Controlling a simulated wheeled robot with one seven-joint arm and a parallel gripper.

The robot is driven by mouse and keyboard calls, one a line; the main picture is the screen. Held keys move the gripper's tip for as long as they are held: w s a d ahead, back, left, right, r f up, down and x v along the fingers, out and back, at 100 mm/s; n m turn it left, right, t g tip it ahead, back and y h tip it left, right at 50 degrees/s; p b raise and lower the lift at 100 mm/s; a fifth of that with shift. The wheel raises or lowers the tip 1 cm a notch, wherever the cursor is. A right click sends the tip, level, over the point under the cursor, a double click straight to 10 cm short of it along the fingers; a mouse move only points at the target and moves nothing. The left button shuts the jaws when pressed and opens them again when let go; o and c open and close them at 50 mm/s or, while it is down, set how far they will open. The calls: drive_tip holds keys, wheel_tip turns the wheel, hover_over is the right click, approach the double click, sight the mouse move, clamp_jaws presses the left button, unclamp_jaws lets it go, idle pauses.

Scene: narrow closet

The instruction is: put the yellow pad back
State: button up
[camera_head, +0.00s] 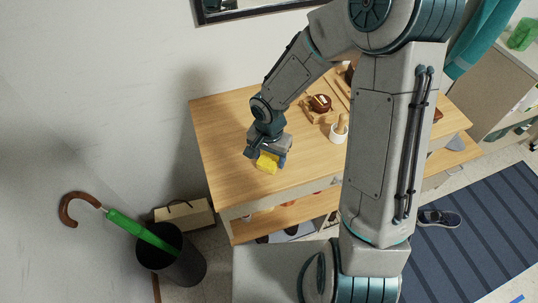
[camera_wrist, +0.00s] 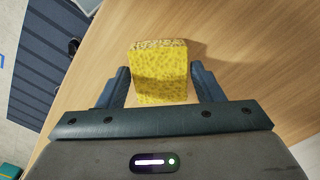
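The yellow pad (camera_head: 267,162) is a block-shaped sponge at the left front part of the wooden table top. In the wrist view the yellow pad (camera_wrist: 160,78) stands between the two fingers, with its speckled upper face showing. My gripper (camera_head: 268,157) is over the table with its fingers on either side of the pad. In the wrist view my gripper (camera_wrist: 160,88) is open, with a narrow gap on each side of the pad. Whether the pad rests fully on the table is hard to tell.
The wooden table (camera_head: 225,125) also holds a white cup (camera_head: 338,134) with a wooden tool and a dark red round item (camera_head: 320,103). A black bin (camera_head: 180,262) with a green umbrella (camera_head: 140,228) and a beige box (camera_head: 185,215) stand on the floor at left.

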sight(269, 158)
drive_tip(key=shift+o, duration=0.8)
drive_tip(key=shift+r, duration=0.25)
wheel_tip(269, 158, up, 12)
drive_tip(key=s+d+r+n+t, duration=0.3)
drive_tip(key=s+d+r+n, duration=0.2)
drive_tip(key=s+d+r, duration=0.5)
drive_tip(key=shift+s+d+r+n+t, duration=0.2)
drive_tip(key=shift+s+d+n+t, duration=0.2)
drive_tip(key=shift+s+d, duration=0.7)
drive_tip(key=shift+s+a, duration=0.1)
